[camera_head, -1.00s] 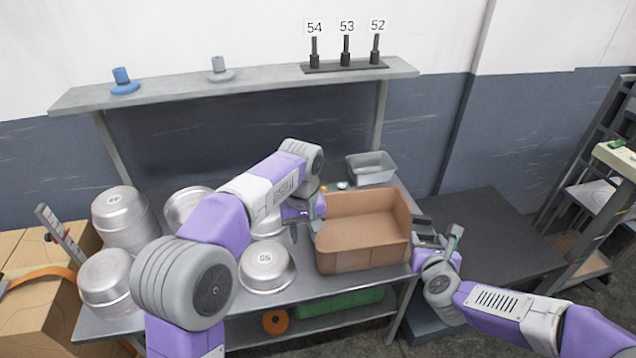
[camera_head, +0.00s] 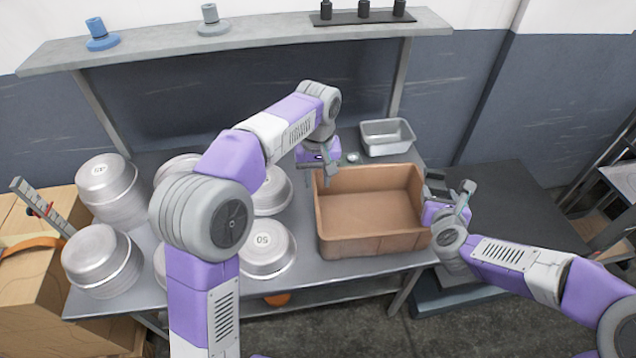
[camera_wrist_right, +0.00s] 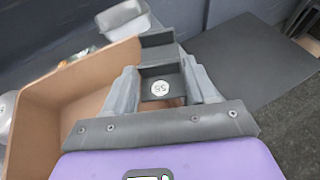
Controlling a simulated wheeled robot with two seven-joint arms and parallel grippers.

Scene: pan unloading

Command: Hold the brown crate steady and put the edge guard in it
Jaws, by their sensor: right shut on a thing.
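The brown crate (camera_head: 370,242) stands open and empty-looking on the grey table, near its right end. It also shows in the right wrist view (camera_wrist_right: 52,92), to the left. My left gripper (camera_head: 322,174) is at the crate's left rim; its fingertips are too small to tell whether they are shut on the wall. My right gripper (camera_head: 448,200) is just beyond the crate's right wall, at about rim height. In the right wrist view it (camera_wrist_right: 165,92) is shut on the dark grey edge guard (camera_wrist_right: 157,72), which carries a round white tag.
Several upturned metal pans (camera_head: 262,252) cover the table left of the crate. A small grey tin (camera_head: 386,138) stands behind the crate. A shelf (camera_head: 270,38) with fittings runs above. A dark surface (camera_head: 515,205) lies clear to the right.

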